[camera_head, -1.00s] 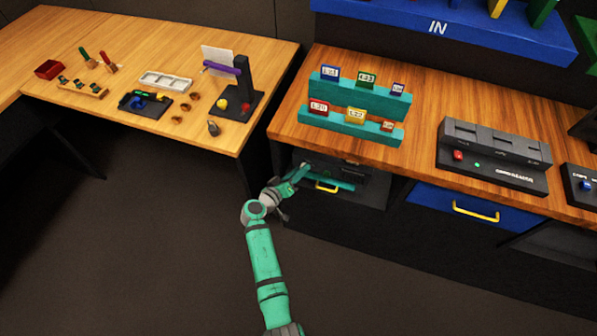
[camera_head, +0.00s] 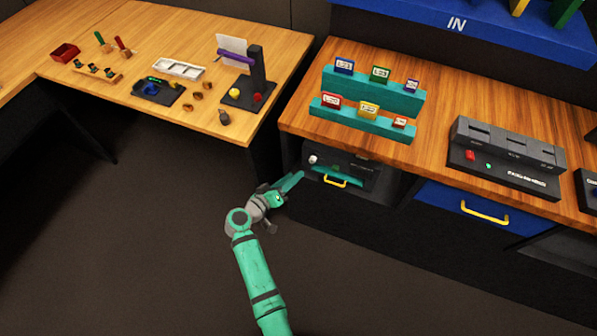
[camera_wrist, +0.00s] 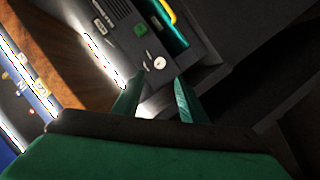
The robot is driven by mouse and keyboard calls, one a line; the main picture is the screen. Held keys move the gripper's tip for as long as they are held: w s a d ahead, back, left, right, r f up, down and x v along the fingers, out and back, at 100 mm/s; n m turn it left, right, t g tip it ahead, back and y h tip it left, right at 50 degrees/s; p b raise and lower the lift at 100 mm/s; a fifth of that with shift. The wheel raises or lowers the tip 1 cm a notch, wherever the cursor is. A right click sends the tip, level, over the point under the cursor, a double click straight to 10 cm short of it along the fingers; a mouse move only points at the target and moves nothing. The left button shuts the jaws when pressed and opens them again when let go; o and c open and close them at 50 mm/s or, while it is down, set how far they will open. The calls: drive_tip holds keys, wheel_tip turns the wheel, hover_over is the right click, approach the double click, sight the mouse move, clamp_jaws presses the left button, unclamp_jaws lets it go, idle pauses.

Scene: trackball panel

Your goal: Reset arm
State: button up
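My green arm reaches up from the bottom of the head view, and my gripper (camera_head: 297,179) is just in front and to the left of the dark panel (camera_head: 365,178) under the counter. The panel carries a white round ball or knob (camera_head: 312,160) and a teal strip with a yellow handle (camera_head: 335,181). In the wrist view my gripper (camera_wrist: 157,84) has its two green fingers apart with nothing between them.
Above the panel, the wooden counter (camera_head: 440,150) holds a teal rack with several framed cards and a grey device (camera_head: 505,155). A blue drawer (camera_head: 465,204) with a yellow handle is to the right. A wooden table (camera_head: 190,50) stands left. The floor between is clear.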

drive_tip(key=shift+s+a+r, duration=0.15)
drive_tip(key=shift+s+a, duration=0.15)
drive_tip(key=shift+s, duration=0.15)
idle(0.3)
drive_tip(key=s+d+f+n+y, duration=0.1)
drive_tip(key=s+d+f+y, duration=0.1)
drive_tip(key=s+f, duration=0.3)
drive_tip(key=s+d+f+y, duration=0.2)
drive_tip(key=s+f+y, duration=0.15)
drive_tip(key=s, duration=0.35)
drive_tip(key=s+y, duration=0.2)
drive_tip(key=s, duration=0.9)
drive_tip(key=s+d+r+m+t, duration=0.1)
drive_tip(key=s+r+m, duration=0.1)
drive_tip(key=s+r, duration=0.6)
drive_tip(key=s+d+r+m+t+y, duration=0.1)
drive_tip(key=s+d+r+t, duration=0.1)
drive_tip(key=s+r, duration=0.6)
wheel_tip(320, 180, up, 8)
drive_tip(key=shift+s+f+m, duration=0.15)
drive_tip(key=shift+s+m, duration=0.05)
drive_tip(key=shift+m, duration=0.2)
